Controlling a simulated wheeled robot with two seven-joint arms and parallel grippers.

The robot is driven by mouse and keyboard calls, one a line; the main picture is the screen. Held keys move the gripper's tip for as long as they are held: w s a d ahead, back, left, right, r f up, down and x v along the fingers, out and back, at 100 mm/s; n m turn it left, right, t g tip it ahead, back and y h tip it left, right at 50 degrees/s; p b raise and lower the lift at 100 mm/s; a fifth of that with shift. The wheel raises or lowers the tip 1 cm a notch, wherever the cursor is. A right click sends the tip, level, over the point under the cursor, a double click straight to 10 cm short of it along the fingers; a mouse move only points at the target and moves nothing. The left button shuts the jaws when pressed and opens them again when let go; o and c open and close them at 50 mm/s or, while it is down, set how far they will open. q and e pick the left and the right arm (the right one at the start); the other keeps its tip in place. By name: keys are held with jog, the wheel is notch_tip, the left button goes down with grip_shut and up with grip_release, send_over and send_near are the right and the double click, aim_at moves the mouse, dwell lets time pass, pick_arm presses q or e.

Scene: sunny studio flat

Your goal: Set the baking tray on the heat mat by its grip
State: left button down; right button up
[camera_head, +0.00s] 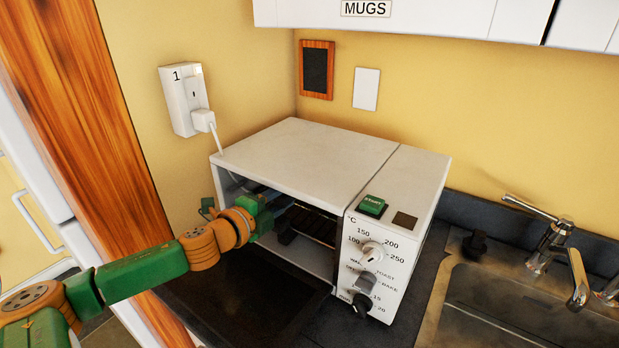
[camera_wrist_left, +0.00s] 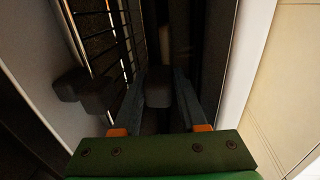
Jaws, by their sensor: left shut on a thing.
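My left gripper (camera_head: 266,217) reaches into the open front of the white toaster oven (camera_head: 300,150). In the left wrist view its two fingers (camera_wrist_left: 160,105) are closed on a dark block, which looks like the baking tray's grip (camera_wrist_left: 158,88). The tray itself is mostly hidden in the dark cavity, and I cannot make out its outline. A second dark block (camera_wrist_left: 85,90) sits beside the fingers, near a wire rack (camera_wrist_left: 100,35). I cannot pick out the heat mat with certainty. My right gripper is not in view.
A dark flat panel (camera_head: 235,300) lies before the oven, perhaps its lowered door. The oven's knob panel (camera_head: 375,265) stands right of the opening. A sink (camera_head: 510,310) with a tap (camera_head: 548,240) lies further right. A wooden panel (camera_head: 85,110) rises at left.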

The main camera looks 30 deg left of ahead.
pick_arm(q)
jog(key=shift+s+f, duration=0.15)
jog(key=shift+s, duration=0.3)
jog(key=shift+s+p, duration=0.55)
jog(key=shift+s, duration=0.2)
jog(key=shift+s+r+p, duration=0.2)
jog(key=shift+r+p, duration=0.15)
jog(key=shift+p, duration=0.15)
jog(key=s+p, duration=0.2)
jog(key=p, duration=0.1)
jog(key=shift+a, duration=0.15)
jog(key=shift+s+f+p, duration=0.1)
jog(key=shift+s+p, duration=0.65)
jog(key=shift+s, duration=0.25)
jog(key=shift+s+f, duration=0.15)
